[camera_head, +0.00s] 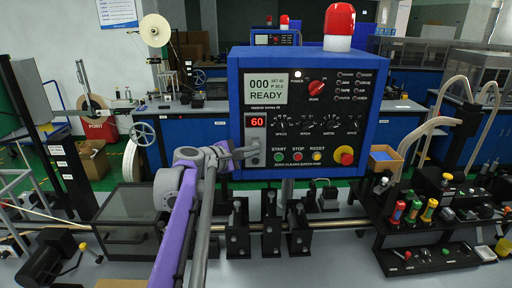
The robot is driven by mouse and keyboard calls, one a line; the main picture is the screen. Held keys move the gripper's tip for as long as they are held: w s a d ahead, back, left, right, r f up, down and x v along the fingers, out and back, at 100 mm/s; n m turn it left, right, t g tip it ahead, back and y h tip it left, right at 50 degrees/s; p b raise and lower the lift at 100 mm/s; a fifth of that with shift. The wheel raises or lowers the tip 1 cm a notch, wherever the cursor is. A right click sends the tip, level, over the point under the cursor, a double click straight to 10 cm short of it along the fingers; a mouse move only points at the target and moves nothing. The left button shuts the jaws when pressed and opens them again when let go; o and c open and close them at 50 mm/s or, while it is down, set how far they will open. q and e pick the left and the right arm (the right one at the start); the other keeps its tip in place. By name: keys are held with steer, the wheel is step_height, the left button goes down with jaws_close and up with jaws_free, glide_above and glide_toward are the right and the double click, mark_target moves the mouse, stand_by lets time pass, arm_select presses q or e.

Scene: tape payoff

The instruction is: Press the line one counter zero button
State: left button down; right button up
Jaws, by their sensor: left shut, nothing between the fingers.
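A control panel (375,125) with a blue frame and black face stands upright in the middle. Its screen (266,90) reads "000 READY" and a small red display (257,121) reads "60". My left gripper (254,151) is shut and empty, its tip at the panel's lower left, just below the red display. A small grey plate with a button (255,160) shows partly behind the fingertips. I cannot tell whether the tip touches it. Its label cannot be read. My right gripper is not in view.
Green start (280,156), red stop (298,156) and yellow reset (316,156) buttons sit close right of my gripper, then a red emergency stop (344,155). A red main knob (316,88) is above. Black rod clamps (238,232) stand below the panel.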

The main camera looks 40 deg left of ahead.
arm_select(q)
steer(key=shift+s+d, duration=0.2)
steer(key=s+d, duration=0.4)
steer(key=shift+s+p, duration=0.35)
steer(key=shift+p, duration=0.05)
stand_by(0.9)
steer(key=s+d+f+m+g+h, duration=0.1)
steer(key=s+d+f+m+g, duration=0.25)
steer(key=d+f+m, duration=0.45)
steer(key=s+d+f+m+g+h, duration=0.1)
steer(key=s+d+f+m+g, duration=0.25)
steer(key=d+f, duration=0.55)
steer(key=s+d+f+m+g+y, duration=0.2)
steer(key=s+d+f+m, duration=0.4)
steer(key=s+f+m, duration=0.4)
steer(key=shift+s+f+m+y, duration=0.2)
steer(key=shift+s+m+y, duration=0.2)
steer(key=shift+s+m, duration=0.7)
